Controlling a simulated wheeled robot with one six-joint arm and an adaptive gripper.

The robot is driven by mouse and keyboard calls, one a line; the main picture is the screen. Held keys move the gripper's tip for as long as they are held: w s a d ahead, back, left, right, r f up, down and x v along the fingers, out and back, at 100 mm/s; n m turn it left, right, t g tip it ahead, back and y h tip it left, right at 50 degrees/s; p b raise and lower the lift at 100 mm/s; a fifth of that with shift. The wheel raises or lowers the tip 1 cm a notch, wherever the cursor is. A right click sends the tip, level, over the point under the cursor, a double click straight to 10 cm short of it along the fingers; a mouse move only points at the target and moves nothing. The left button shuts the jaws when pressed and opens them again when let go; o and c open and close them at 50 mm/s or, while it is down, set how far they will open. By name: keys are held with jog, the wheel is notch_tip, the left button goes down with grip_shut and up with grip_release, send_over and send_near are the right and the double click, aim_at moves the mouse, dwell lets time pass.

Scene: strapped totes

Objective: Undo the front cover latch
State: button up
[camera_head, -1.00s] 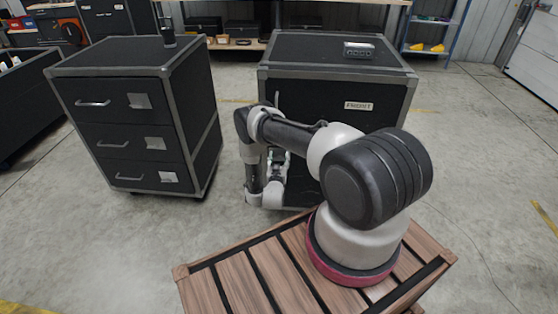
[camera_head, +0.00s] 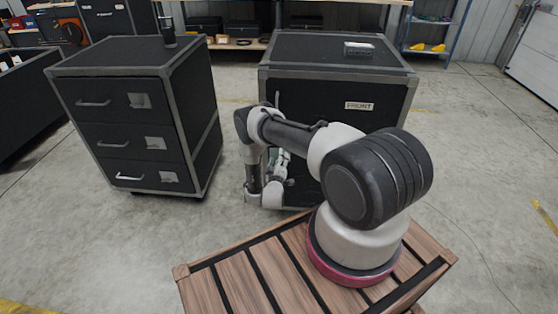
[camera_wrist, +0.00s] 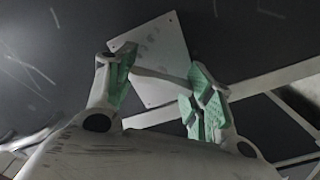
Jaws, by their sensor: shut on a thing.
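The black case with a grey metal frame carries a FRONT label (camera_head: 358,106) on its front cover (camera_head: 385,130). In the wrist view a pale latch plate (camera_wrist: 165,42) is fixed to the dark panel, and a pale latch lever (camera_wrist: 160,84) spans between my green-padded fingers. My gripper (camera_wrist: 162,92) is shut on this lever, with one finger at each end of it. In the head view my gripper (camera_head: 279,163) is low at the left part of the front cover, and my arm hides much of that area and the latch.
A black drawer cabinet (camera_head: 130,120) with several drawers stands left of the case, with a gap of floor between them. A small grey box (camera_head: 359,48) lies on the case top. A vertical handle (camera_head: 277,103) is at the cover's upper left. Floor to the right is clear.

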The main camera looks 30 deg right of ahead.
jog(key=n, duration=0.4)
jog(key=shift+n, duration=0.3)
jog(key=shift+f+n, duration=0.1)
jog(key=shift+n, duration=1.5)
jog(key=o, duration=1)
jog(key=shift+o, duration=0.2)
jog(key=shift+a, duration=0.1)
jog(key=v, duration=1.2)
